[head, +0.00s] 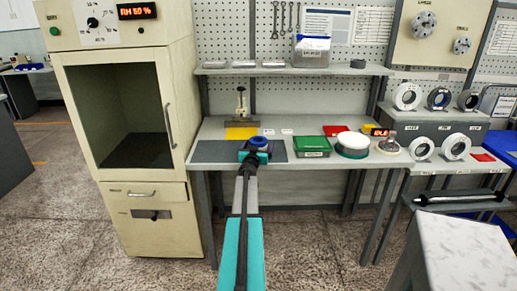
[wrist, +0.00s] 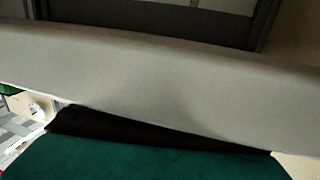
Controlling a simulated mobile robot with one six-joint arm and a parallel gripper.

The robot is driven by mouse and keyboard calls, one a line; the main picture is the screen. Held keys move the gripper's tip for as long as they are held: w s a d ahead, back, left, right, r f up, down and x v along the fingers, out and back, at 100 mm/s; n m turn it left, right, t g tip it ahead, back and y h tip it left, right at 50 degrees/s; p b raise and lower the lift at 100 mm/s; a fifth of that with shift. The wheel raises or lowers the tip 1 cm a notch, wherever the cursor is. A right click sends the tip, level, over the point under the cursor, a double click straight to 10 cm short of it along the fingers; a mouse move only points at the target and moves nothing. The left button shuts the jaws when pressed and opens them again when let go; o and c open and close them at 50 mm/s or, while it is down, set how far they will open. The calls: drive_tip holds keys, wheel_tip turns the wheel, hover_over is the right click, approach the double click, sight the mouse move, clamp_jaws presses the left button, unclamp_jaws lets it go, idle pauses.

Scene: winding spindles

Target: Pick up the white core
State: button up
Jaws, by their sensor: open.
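Several white rings stand upright on the right: one (head: 407,96) on the grey box's top, and two lower ones (head: 421,148) and (head: 456,146) in front of it. I cannot tell which of them is the white core. A round white thing (head: 352,140) on a green base also sits on the bench. My gripper (head: 257,143) is over the dark mat at the bench's front edge, well left of the rings, and is open. Its fingers are too small to make out.
The bench (head: 215,130) holds a green box (head: 312,146), a red tray (head: 337,130) and a metal piece (head: 389,143). A shelf (head: 230,71) hangs above. A tall cream cabinet (head: 146,195) stands left. A pale block (head: 460,255) is at front right.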

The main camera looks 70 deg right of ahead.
drive_tip(key=c, duration=1.1)
drive_tip(key=shift+r, duration=0.1)
wheel_tip(320, 180, up, 28)
drive_tip(key=p, duration=1.7)
